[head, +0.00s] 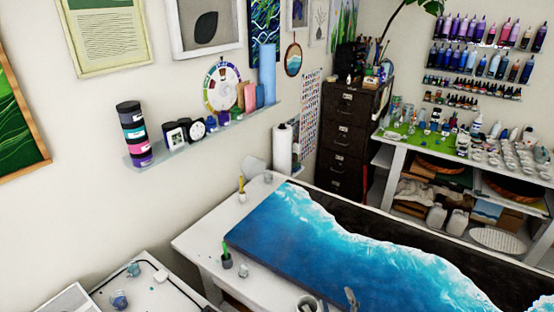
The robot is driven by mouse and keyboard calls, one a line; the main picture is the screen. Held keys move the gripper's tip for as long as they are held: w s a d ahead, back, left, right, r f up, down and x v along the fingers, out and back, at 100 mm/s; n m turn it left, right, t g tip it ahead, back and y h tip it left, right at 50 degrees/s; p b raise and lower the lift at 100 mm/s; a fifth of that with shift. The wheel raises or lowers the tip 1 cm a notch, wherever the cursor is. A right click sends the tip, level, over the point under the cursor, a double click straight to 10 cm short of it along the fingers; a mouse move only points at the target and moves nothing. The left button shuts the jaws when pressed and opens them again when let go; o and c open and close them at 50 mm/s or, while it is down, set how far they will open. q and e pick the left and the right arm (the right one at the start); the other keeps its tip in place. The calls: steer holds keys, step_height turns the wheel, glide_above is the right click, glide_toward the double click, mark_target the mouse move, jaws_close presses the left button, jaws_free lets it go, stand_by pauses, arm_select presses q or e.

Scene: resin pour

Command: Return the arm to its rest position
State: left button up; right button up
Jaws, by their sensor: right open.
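My right gripper (352,299) shows only as a small grey tip at the bottom edge of the head view, in front of the blue resin panel (330,240). It is open, and I see nothing held in it. The rest of it and its arm are out of the picture. My left gripper is not in view. The panel has a blue ocean pattern with a white foam line and a dark strip, and it lies on a white table (205,243).
A cup (307,303) stands at the bottom edge near my right gripper. A small dark pot (227,260) and a clear cup (243,271) stand at the table's left front. A white side table (165,290) is at lower left. A dark cabinet (343,140) stands behind.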

steer(key=s+d+f+m+g+h, duration=0.1)
steer(key=s+d+f+m+g, duration=0.15)
steer(key=s+f+g, duration=0.4)
steer(key=s+d+f+m+g+h, duration=0.2)
steer(key=s+f+m, duration=0.1)
steer(key=f, duration=0.7)
steer(key=s+f+m+g+y, duration=0.1)
steer(key=s+f+g, duration=0.25)
steer(key=s, duration=0.35)
steer(key=s+f+m+g, duration=0.1)
steer(key=s+f+g, duration=0.2)
steer(key=s+f, duration=0.35)
steer(key=s+f+g+b, duration=0.1)
steer(key=s+f+b, duration=0.1)
steer(key=f, duration=1.3)
steer(key=s+f+b, duration=0.1)
steer(key=s+f, duration=0.1)
steer(key=f, duration=1.3)
steer(key=s+d+f+g+b, duration=0.1)
steer(key=s+d+f+b, duration=0.1)
steer(key=s+f, duration=1.3)
steer(key=shift+s+d+f+b, duration=0.3)
steer(key=shift+s+d+f, duration=0.05)
steer(key=shift+s+d, duration=0.45)
